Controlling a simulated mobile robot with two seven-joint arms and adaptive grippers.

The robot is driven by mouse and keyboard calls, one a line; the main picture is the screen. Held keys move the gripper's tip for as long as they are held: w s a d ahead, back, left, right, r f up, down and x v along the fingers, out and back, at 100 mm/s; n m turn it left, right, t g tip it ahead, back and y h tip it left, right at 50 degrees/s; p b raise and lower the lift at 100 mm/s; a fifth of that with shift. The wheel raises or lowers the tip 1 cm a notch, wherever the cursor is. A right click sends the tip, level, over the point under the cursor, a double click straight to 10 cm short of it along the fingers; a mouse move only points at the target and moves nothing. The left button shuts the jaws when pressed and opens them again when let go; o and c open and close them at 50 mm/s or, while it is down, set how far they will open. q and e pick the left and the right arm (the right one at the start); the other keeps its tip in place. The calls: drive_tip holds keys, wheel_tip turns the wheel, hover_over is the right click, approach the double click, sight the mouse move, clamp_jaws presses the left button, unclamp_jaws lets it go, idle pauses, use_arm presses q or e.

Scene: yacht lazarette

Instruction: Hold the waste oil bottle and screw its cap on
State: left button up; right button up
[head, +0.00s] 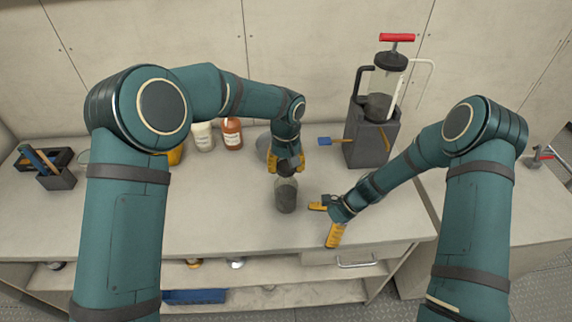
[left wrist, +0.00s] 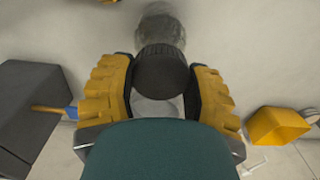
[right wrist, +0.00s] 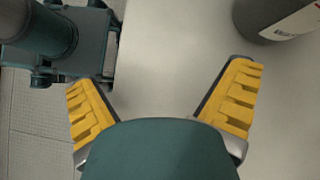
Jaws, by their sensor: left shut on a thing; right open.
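The waste oil bottle (head: 286,197), dark grey and see-through, stands upright on the bench. It also shows in the left wrist view (left wrist: 160,22), and a dark labelled cylinder at the right wrist view's top right (right wrist: 285,14) looks like it. My left gripper (head: 287,163) is shut on the black ribbed cap (left wrist: 162,72), over the bottle's top. I cannot tell whether the cap touches the neck. My right gripper (head: 324,220) is open and empty, low to the right of the bottle; its spread yellow fingers show in the right wrist view (right wrist: 163,100).
Behind stand a white bottle (head: 203,137), an amber bottle (head: 232,134) and a grey round thing (head: 263,143) partly hidden by my left arm. A dark box (head: 371,143) with a red-handled pump stands back right. The bench (head: 215,205) is clear left of the bottle.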

sight(290, 198)
drive_tip(key=w+r+m+y, duration=0.1)
drive_tip(key=w+y, duration=0.1)
drive_tip(key=w, duration=0.1)
drive_tip(key=w+d+r+m+t+y, duration=0.1)
drive_tip(key=w+y, duration=0.1)
drive_tip(key=w, duration=0.1)
drive_tip(key=w+r+m+y, duration=0.1)
drive_tip(key=w+r+y, duration=0.1)
drive_tip(key=w, duration=0.2)
drive_tip(key=shift+d, duration=0.2)
drive_tip(key=shift+r+x, duration=0.2)
drive_tip(key=shift+x, duration=4.75)
drive_tip(key=shift+w, duration=0.1)
drive_tip(key=c, duration=1)
